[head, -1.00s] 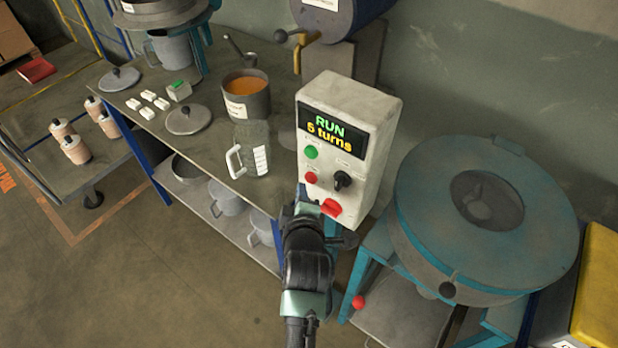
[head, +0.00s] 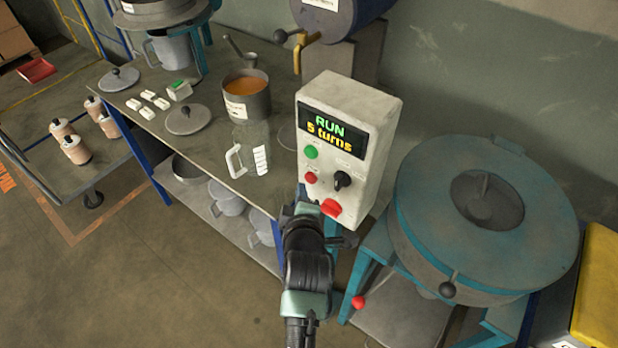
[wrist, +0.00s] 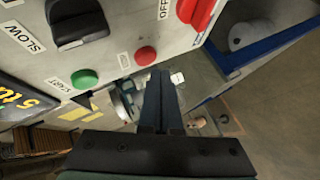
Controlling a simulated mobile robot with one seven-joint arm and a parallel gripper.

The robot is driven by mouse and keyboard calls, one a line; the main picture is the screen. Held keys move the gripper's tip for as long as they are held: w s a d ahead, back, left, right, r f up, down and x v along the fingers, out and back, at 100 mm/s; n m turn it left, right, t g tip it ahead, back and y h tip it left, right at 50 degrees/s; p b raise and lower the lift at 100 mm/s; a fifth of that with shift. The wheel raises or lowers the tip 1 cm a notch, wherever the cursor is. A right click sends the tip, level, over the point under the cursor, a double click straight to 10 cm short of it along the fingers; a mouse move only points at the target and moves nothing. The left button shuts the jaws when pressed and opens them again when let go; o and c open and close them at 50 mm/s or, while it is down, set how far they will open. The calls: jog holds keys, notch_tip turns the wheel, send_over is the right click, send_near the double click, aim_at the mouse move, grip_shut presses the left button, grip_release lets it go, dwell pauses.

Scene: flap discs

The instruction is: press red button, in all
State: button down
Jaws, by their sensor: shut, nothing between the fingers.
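The control box (head: 345,130) is pale grey, and its display (head: 332,130) reads RUN, 5 turns. The small round red button (head: 310,177) sits below the green button (head: 311,152). In the wrist view the red button (wrist: 146,56) stands between the green button (wrist: 84,78) and a larger red switch (wrist: 201,12) beside an OFF label. My gripper (wrist: 160,72) is shut and empty. Its fingertips appear just below the red button in that picture; contact is not visible. In the head view my gripper (head: 304,196) is at the box's lower left, partly hard to make out.
A black knob (head: 342,180) and the red switch (head: 330,208) are close beside the red button. A round teal machine (head: 410,240) stands to the right. The bench (head: 215,170) at left holds a clear jug (head: 250,150) and an orange-filled pot (head: 247,96).

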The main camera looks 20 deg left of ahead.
jog(key=shift+w, duration=0.1)
jog(key=shift+w+d+b, duration=0.15)
jog(key=shift+w+b, duration=0.15)
jog(key=shift+b, duration=0.05)
jog(key=shift+w+d+b, duration=0.2)
jog(key=shift+w+b, duration=0.15)
jog(key=shift+w, duration=0.05)
dwell(0.7)
dwell(0.4)
jog(key=shift+s+a+p, duration=0.35)
jog(key=shift+s+p, duration=0.1)
jog(key=shift+s, duration=0.4)
jog(key=s, duration=0.1)
jog(key=s+a+p, duration=0.1)
jog(key=s, duration=0.1)
jog(key=s+p, duration=0.1)
jog(key=shift+s+a, duration=0.35)
dwell(0.5)
